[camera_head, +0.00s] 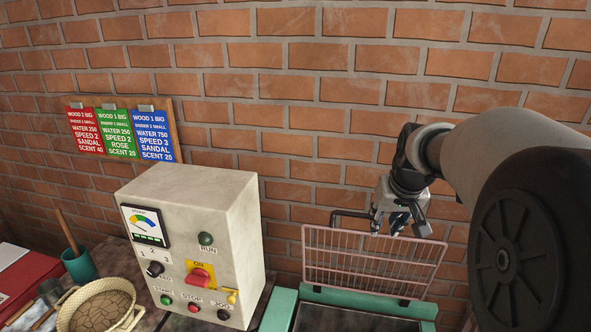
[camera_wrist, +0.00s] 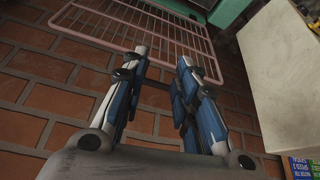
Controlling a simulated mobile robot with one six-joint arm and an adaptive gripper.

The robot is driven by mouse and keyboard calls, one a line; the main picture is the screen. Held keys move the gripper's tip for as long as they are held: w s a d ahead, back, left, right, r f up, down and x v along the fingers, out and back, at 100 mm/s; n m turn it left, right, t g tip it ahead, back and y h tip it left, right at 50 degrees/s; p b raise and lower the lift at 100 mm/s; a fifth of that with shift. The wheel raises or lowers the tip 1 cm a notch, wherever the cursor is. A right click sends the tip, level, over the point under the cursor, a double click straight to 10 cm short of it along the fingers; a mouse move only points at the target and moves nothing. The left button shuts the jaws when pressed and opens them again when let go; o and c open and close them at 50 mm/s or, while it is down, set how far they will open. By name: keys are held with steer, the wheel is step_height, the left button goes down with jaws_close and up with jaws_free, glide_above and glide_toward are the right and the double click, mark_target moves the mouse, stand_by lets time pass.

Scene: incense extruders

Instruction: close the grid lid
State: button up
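The grid lid (camera_head: 345,262) is a pink wire grid with a solid rim. It stands raised and nearly upright at the back of a green-framed trough (camera_head: 282,308), near the brick wall. My gripper (camera_head: 399,230) hangs at the lid's upper rim, right of its middle. In the wrist view the two blue-and-white fingers (camera_wrist: 162,56) are apart with nothing between them. The lid (camera_wrist: 150,22) shows beyond the fingertips there. I cannot tell whether the fingers touch it.
A beige control box (camera_head: 195,235) with dial, knobs and buttons stands left of the trough. A woven basket (camera_head: 130,318) and a teal cup (camera_head: 78,266) are farther left. A board with red, green and blue cards (camera_head: 118,134) is on the wall. The dark trough opening (camera_head: 350,318) looks clear.

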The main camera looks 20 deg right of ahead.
steer(key=shift+m+h, duration=0.3)
steer(key=shift+m, duration=0.3)
steer(key=w+d+p, duration=0.1)
steer(key=d, duration=0.2)
steer(key=w+d+p, duration=0.1)
steer(key=d, duration=0.3)
steer(key=w+d+p, duration=0.1)
steer(key=w+d, duration=0.1)
steer(key=d, duration=0.1)
steer(key=shift+d+r, duration=0.1)
steer(key=shift+d, duration=0.3)
steer(key=shift+c, duration=1.3)
steer(key=shift+m, duration=0.4)
steer(key=d+p, duration=0.1)
steer(key=d, duration=0.2)
steer(key=d+f, duration=0.1)
steer(key=d, duration=0.2)
steer(key=w+d+f+p, duration=0.1)
steer(key=d, duration=0.1)
steer(key=shift+w+d+f+p, duration=0.1)
steer(key=shift+d+f+p, duration=0.1)
steer(key=shift+d+p, duration=0.2)
jaws_close()
step_height(320, 180, down, 9)
steer(key=shift+w+f, duration=0.2)
steer(key=shift+w, duration=0.1)
steer(key=shift+s, duration=0.1)
